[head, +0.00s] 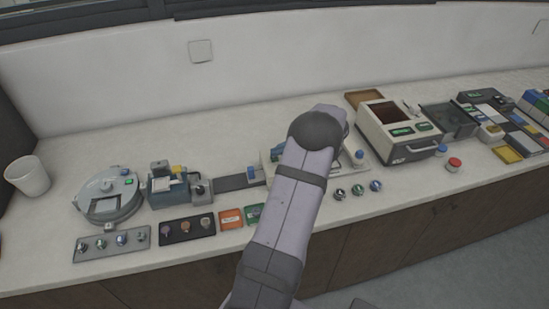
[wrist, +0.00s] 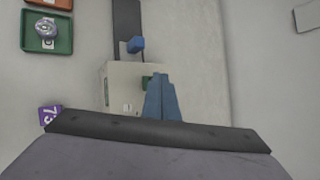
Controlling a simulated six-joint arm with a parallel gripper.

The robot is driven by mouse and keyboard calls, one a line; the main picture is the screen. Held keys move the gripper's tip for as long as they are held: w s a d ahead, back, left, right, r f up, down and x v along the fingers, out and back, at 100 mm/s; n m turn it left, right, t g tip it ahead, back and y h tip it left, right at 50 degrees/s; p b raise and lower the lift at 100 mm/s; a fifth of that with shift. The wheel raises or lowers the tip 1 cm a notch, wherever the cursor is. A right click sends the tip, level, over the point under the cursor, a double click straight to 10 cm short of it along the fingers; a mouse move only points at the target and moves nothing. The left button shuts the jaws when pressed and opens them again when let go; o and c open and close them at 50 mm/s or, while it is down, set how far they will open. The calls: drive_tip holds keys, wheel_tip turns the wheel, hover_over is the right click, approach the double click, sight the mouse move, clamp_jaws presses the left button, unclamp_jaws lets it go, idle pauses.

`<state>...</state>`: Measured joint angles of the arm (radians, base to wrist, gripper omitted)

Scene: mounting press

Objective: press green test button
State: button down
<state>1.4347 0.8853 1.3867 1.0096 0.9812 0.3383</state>
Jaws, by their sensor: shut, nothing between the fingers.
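In the wrist view a small green patch (wrist: 147,82), which looks like a button, sits on a cream press base (wrist: 120,85). Its lettering is too small to read. My gripper (wrist: 161,76) has its blue fingers shut and empty, with the tips just right of the green patch and partly covering it. I cannot tell whether they touch it. In the head view my arm hides most of this base and the green patch. Two green panels (head: 402,131) (head: 425,126) show on the cream box further right; I cannot read them as buttons.
A blue knob (wrist: 136,45) stands by the dark strip (wrist: 127,18). A green tray (wrist: 62,45) and a purple block (wrist: 50,114) lie left in the wrist view. A round machine (head: 108,194) stands far left.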

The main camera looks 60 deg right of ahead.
sight(278, 159)
drive_tip(key=shift+f+b, duration=0.35)
drive_tip(key=shift+f, duration=0.15)
idle(0.3)
drive_tip(key=shift+r, duration=0.1)
idle(0.3)
drive_tip(key=shift+r+p, duration=0.55)
drive_tip(key=shift+r, duration=0.3)
drive_tip(key=shift+r+p, duration=1.7)
drive_tip(key=shift+r, duration=0.85)
